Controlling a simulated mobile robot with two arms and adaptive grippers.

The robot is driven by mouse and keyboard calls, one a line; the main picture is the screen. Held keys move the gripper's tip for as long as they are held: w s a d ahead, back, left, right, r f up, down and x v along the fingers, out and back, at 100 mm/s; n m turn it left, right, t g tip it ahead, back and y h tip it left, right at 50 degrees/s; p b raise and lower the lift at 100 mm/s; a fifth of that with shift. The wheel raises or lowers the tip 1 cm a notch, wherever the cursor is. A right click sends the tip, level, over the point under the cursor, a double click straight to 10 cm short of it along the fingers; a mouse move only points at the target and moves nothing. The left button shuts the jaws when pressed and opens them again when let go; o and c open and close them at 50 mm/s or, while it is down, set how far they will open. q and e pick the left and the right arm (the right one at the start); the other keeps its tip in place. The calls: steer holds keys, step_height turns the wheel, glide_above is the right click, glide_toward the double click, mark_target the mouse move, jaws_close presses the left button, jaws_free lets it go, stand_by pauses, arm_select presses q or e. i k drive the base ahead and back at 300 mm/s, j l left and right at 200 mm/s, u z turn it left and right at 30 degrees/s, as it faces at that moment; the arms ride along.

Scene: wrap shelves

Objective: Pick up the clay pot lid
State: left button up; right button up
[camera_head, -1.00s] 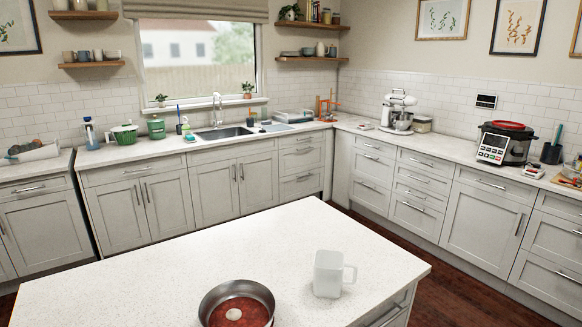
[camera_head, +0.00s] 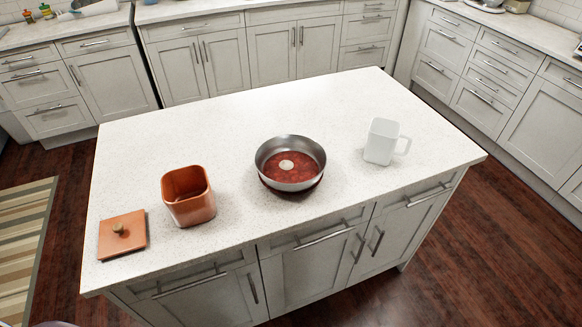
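The clay pot lid (camera_head: 122,235) is a flat, square, orange-brown piece with a small round knob on top. It lies flat on the island's white countertop (camera_head: 225,125) near the left front corner. The open clay pot (camera_head: 188,197), square and the same colour, stands upright just right of the lid, apart from it. Neither of my grippers shows in the head view.
A metal pan (camera_head: 290,163) with red contents and a pale round piece sits mid-island. A white mug or pitcher (camera_head: 381,142) stands right of it. The back left of the island top is bare. A striped rug (camera_head: 22,235) lies on the floor at left.

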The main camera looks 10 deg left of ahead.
mark_target(125, 234)
steer(key=u, duration=1.15)
